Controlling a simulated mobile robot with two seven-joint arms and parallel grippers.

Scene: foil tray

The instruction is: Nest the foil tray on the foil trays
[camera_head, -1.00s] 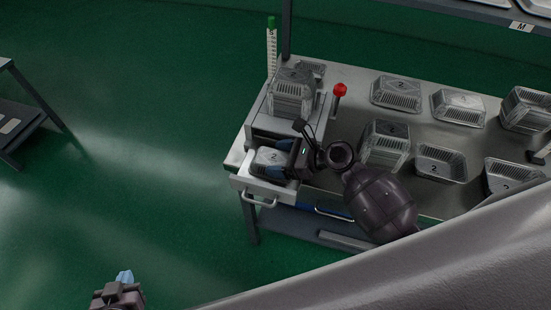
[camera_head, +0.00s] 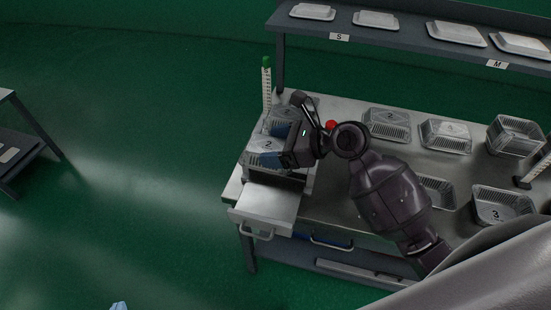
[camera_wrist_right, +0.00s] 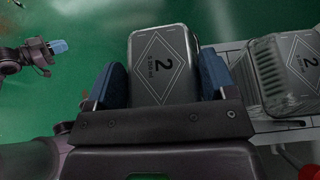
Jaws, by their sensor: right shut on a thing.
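A silver foil tray marked 2 (camera_head: 264,146) is held by my right gripper (camera_head: 279,146) at the left end of the bench, above the opened drawer. In the right wrist view the same tray (camera_wrist_right: 161,62) sits between the two blue fingers, its marked face toward the camera. The foil trays, a stack marked 2 (camera_wrist_right: 288,72), stand to the right of the held tray there, apart from it. In the head view my gripper and the held tray partly hide the stack (camera_head: 287,116). My left gripper (camera_head: 118,306) barely shows at the bottom edge; its opening is unclear.
The open drawer (camera_head: 268,204) is empty. A green-topped ruler post (camera_head: 266,85) and a red knob (camera_head: 331,126) stand near the stack. More foil trays (camera_head: 386,124) stand along the bench to the right. A shelf (camera_head: 390,27) with white lidded trays runs behind.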

